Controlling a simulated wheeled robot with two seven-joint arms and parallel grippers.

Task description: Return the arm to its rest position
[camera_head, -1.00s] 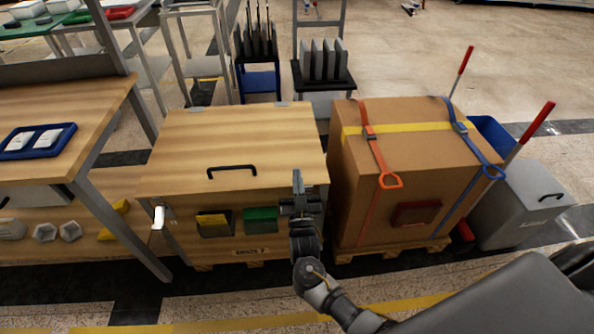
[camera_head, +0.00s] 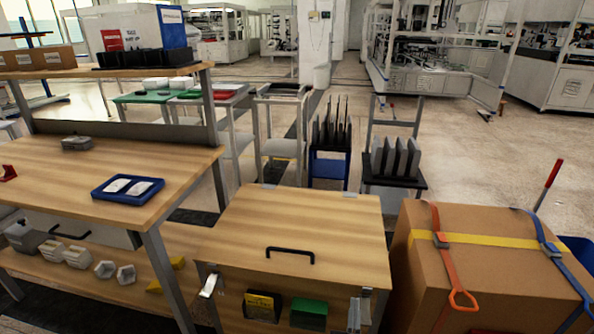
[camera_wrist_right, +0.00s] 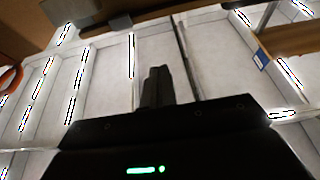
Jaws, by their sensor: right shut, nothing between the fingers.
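The rest of my right arm is below the head view. The crate's lid with its black handle is down. My left gripper is in neither view.
A strapped cardboard box (camera_head: 500,283) stands just right of the crate. A wooden workbench (camera_head: 60,170) with a blue tray (camera_head: 105,194) is at the left. Black racks (camera_head: 398,182) stand behind the crate. Open floor lies beyond.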

